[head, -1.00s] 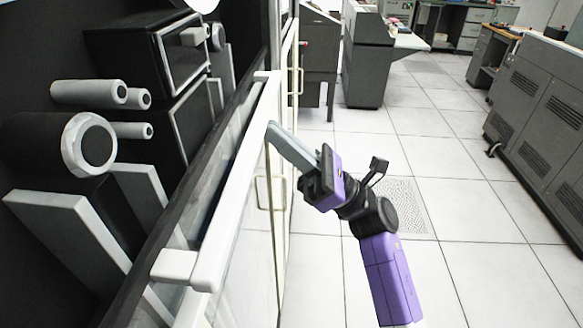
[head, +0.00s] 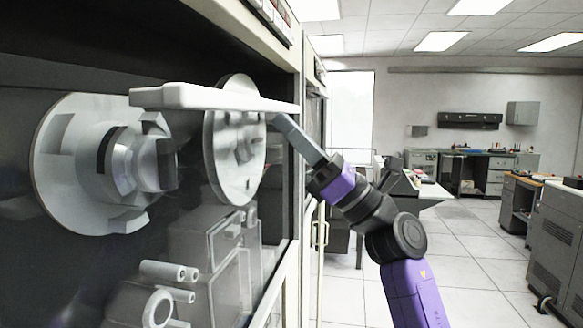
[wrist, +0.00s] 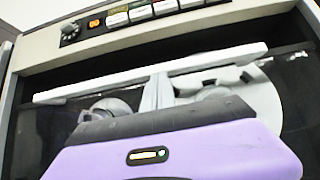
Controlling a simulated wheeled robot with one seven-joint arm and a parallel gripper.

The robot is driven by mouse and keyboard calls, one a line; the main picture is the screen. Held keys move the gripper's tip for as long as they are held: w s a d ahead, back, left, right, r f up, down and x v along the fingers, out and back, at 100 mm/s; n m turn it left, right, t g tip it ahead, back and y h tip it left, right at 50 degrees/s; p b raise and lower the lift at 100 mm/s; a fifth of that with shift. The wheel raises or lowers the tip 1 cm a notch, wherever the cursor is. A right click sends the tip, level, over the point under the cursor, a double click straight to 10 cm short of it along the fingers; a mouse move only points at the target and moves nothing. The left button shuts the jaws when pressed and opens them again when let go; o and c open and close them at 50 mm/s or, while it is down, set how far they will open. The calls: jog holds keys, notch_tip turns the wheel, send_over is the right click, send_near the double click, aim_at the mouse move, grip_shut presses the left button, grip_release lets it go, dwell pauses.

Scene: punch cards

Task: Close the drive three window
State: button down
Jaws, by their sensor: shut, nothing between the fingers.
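The drive window is a clear pane with a white bar (head: 210,98) along its top edge. The bar crosses in front of the upper part of the tape reels (head: 235,150). In the wrist view the bar (wrist: 215,58) slopes slightly, with a dark strip between it and the control panel above. My gripper (head: 283,124) is shut with nothing held. Its fingertips are at the right end of the bar, seemingly against its underside; exact contact is hard to tell. The fingers (wrist: 158,92) also show in the wrist view, pointing up at the bar's middle.
A control panel with a knob and several buttons (wrist: 117,19) runs above the window. The cabinet's pale frame (head: 292,50) stands right of the pane. Neighbouring cabinets line up beyond it. Open tiled floor (head: 460,250) lies to the right, with a grey cabinet (head: 562,245) at its edge.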

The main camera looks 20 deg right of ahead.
notch_tip(320, 180, up, 9)
jog(key=p, duration=0.3)
jog(key=shift+f, duration=0.15)
jog(key=s+d+f+b, duration=0.2)
jog(key=f+b, duration=0.1)
jog(key=f, duration=0.3)
jog(key=s+d+f+b, duration=0.2)
jog(key=d+f+b, duration=0.1)
jog(key=f+b, duration=0.1)
jog(key=shift+d+f+b, duration=0.3)
jog(key=shift+d+f, duration=0.05)
jog(key=shift+f, duration=0.55)
